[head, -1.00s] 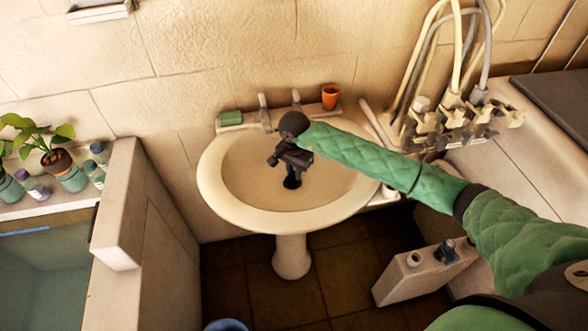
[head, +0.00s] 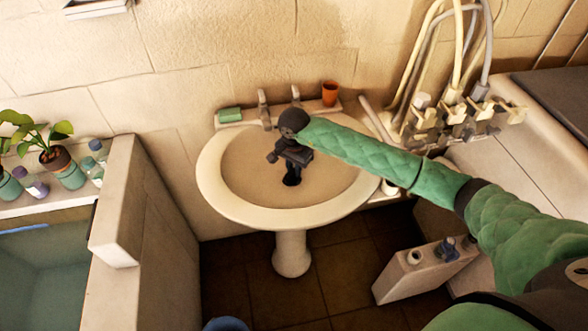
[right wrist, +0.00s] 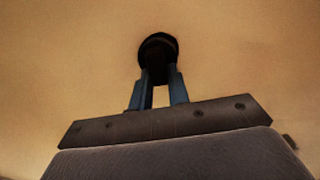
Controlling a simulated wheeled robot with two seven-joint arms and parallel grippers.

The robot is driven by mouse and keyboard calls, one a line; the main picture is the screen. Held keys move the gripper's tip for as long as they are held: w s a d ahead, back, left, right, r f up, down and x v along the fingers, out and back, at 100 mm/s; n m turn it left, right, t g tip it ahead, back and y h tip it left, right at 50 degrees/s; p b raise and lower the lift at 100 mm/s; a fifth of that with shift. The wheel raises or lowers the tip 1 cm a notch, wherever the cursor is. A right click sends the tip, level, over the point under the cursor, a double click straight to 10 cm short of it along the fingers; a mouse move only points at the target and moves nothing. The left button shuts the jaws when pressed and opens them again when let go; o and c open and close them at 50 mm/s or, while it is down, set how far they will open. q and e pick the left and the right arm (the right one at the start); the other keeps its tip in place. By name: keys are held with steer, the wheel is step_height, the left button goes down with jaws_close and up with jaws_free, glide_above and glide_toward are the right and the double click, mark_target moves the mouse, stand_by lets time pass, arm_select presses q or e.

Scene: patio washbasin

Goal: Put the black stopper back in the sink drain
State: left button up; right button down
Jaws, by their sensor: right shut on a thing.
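The white sink (head: 225,203) stands on a pedestal against the wall. My right gripper (head: 292,174) reaches down into its bowl from the right. In the right wrist view, the gripper's blue fingers (right wrist: 158,84) are shut on the dark round stopper (right wrist: 158,46). In the head view, a black round shape lies below the fingers at the bowl's bottom; stopper and drain cannot be told apart there. The drain is hidden behind the gripper and stopper, so I cannot tell whether they touch. My left gripper is not in view.
Taps (head: 264,108), a green soap bar (head: 230,115) and an orange cup (head: 330,94) are at the sink's back edge. Pipes and valves (head: 465,118) stand to the right. A walled water basin (head: 145,215) is at the left. The bowl is otherwise empty.

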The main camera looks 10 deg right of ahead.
steer(key=shift+b, duration=0.5)
stand_by(0.8)
steer(key=shift+f+b, duration=0.55)
steer(key=shift+f, duration=0.05)
stand_by(0.3)
steer(key=c, duration=1.6)
jaws_free()
steer(key=shift+r, duration=0.1)
steer(key=shift+r+p, duration=0.9)
steer(key=shift+r, duration=4.5)
